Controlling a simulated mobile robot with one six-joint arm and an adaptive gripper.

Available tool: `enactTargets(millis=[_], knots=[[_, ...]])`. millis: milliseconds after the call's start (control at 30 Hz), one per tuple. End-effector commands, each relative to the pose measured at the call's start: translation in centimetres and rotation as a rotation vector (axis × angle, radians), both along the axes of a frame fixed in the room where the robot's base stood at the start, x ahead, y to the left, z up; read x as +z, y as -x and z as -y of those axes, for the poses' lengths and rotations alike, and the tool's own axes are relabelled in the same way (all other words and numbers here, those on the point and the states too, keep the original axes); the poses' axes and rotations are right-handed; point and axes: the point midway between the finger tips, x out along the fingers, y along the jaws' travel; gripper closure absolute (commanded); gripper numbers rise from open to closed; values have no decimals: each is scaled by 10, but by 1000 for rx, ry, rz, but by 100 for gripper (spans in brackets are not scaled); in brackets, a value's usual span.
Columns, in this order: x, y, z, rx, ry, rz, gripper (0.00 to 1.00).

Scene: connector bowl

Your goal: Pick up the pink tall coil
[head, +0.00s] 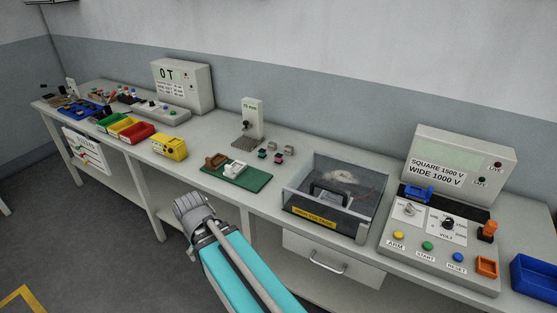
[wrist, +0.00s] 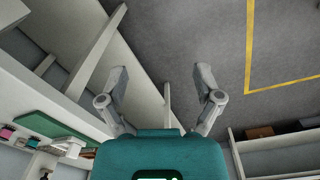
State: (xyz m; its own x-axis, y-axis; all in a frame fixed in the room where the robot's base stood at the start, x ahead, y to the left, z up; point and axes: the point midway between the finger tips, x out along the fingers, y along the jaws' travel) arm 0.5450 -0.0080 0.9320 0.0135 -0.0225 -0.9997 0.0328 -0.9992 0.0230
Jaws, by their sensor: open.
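Several small coils stand on the bench behind the green board, too small in the head view to compare heights well. A pink coil (head: 277,159) stands at the front right of this group. In the wrist view, a pink coil (wrist: 7,132) shows at the left edge; I cannot tell whether it is the tall one. My gripper (wrist: 160,80) is open and empty, its two fingers spread over the floor in front of the bench. In the head view, the end of my arm is in front of the bench edge, well apart from the coils; the fingertips are not clear there.
A green board (head: 257,182) with a brown and a white block lies before the coils. A clear-walled high voltage box (head: 360,212) stands to their right. A white upright device (head: 252,112) stands behind. A yellow box (head: 170,148) is to the left. Bare bench lies between.

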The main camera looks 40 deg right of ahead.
Motion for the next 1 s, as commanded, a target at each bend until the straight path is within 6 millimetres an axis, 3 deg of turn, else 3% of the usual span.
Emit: enactTargets(millis=[133, 267, 667, 1000], knots=[[-8, -22, 14, 74, 59, 29, 14], [-15, -50, 44, 196, 151, 57, 14], [-24, -146, 177, 740, 579, 5, 14], [-14, -213, 292, 1225, 928, -291, 14]])
